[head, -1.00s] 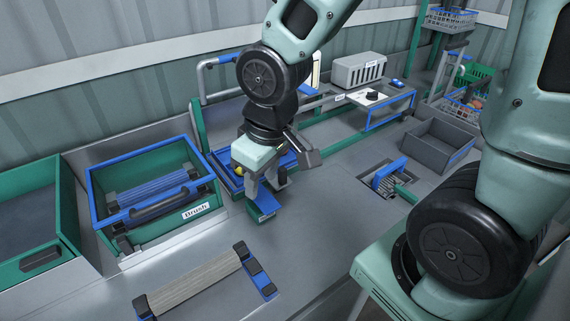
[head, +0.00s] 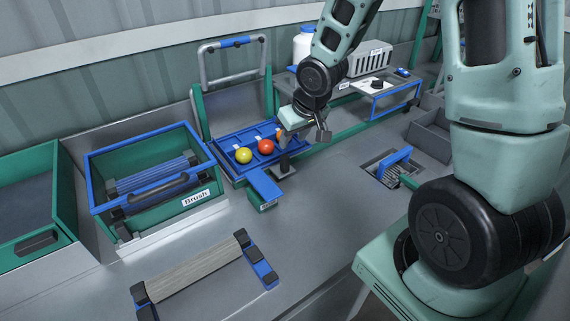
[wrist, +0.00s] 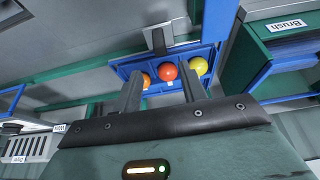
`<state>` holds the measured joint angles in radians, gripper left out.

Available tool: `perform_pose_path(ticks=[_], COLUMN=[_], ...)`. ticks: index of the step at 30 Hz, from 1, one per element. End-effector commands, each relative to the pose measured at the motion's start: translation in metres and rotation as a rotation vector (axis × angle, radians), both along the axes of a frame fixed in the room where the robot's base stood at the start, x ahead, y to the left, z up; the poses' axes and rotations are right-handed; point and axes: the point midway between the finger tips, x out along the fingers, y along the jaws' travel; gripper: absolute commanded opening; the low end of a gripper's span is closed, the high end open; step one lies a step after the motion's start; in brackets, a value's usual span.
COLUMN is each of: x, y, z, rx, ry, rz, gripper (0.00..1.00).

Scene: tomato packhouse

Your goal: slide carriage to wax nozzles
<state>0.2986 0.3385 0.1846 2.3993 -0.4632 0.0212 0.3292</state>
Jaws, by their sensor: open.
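The carriage appears to be the blue tray (head: 228,146) with a yellow tomato (head: 243,156), a red one (head: 266,146) and an orange one partly hidden by my gripper. A blue labelled tab (head: 264,187) sticks out at its front. The tray also shows in the wrist view (wrist: 124,70), with all three tomatoes. My gripper (head: 291,140) is open and empty above the tray's right end. I cannot make out any wax nozzles for sure.
A green box with a blue rim marked Brush (head: 140,234) stands left. A green rail (head: 345,134) runs right. A roller frame (head: 190,272) lies in front. The counter between is clear.

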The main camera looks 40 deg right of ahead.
Motion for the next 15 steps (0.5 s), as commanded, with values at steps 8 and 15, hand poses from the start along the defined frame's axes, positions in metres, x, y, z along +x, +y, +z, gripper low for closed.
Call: perform_pose_path(ticks=[8, 15], x=[0.022, 0.035], y=[0.001, 0.0], z=[-0.056, -0.085], rx=[-0.001, -0.001], ry=[0.005, 0.002], rz=[0.003, 0.002], gripper=[0.42, 0.42])
